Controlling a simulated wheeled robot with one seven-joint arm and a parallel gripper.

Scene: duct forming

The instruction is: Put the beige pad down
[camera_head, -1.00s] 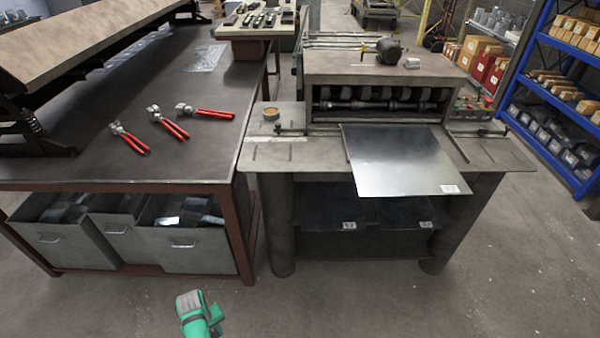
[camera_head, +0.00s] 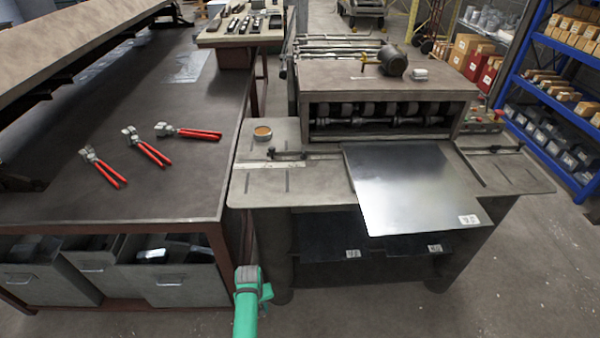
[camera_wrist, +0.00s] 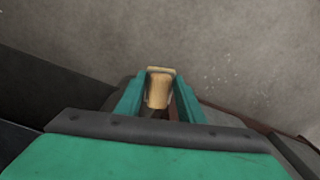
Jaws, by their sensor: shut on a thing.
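The beige pad (camera_wrist: 158,92) shows in the wrist view as a small tan block between the two green fingers. My gripper (camera_wrist: 158,78) is shut on it. In the head view my gripper (camera_head: 250,283) is at the lower middle, in front of the gap between the dark bench and the roller machine and below the level of their tops. The pad cannot be made out in the head view. In the wrist view bare grey floor lies beyond the pad.
The dark bench (camera_head: 110,200) carries red-handled tools (camera_head: 148,150), with grey bins below. The roller machine (camera_head: 385,95) holds a sheet of metal (camera_head: 410,190) on its table. A round tin (camera_head: 262,133) stands on the machine table's left part, with bare surface around it.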

